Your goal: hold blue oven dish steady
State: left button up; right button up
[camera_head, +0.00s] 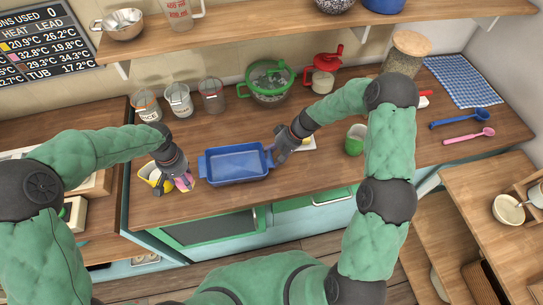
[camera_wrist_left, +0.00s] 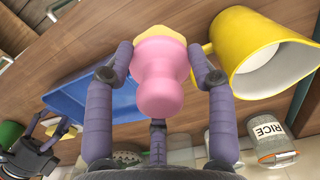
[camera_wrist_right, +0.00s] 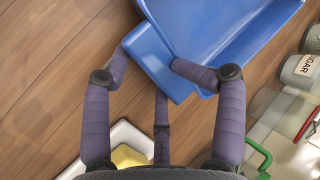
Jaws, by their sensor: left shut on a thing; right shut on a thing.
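The blue oven dish (camera_head: 236,163) sits level on the wooden counter, empty inside. My right gripper (camera_head: 275,153) is shut on its right end handle. In the right wrist view the fingers (camera_wrist_right: 150,66) pinch the handle of the dish (camera_wrist_right: 225,35) from both sides. My left gripper (camera_head: 184,182) is left of the dish, apart from its left handle. It is shut on a pink, rounded object (camera_wrist_left: 159,70) with a yellow end, which also shows in the head view (camera_head: 185,182). The dish lies behind it in the left wrist view (camera_wrist_left: 95,100).
A yellow jug (camera_head: 152,177) stands close left of my left gripper. A white dish with a yellow block (camera_wrist_right: 128,157) is beside my right gripper. A green cup (camera_head: 355,140) stands further right. Canisters (camera_head: 178,99) and a green-rimmed pot (camera_head: 267,82) line the back.

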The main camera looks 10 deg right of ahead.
jog(key=o, duration=1.2)
jog(key=shift+s+f, duration=0.45)
jog(key=shift+f, duration=0.15)
pick_arm(q)
jog(key=shift+w+d+f, duration=0.1)
jog(key=shift+w+d, duration=0.05)
pick_arm(e)
jog(key=o, duration=0.4)
jog(key=shift+w, duration=0.1)
jog(key=shift+w+d, duration=0.1)
jog(key=shift+w, duration=0.05)
jog(key=shift+r, duration=0.15)
jog(key=v, duration=1.2)
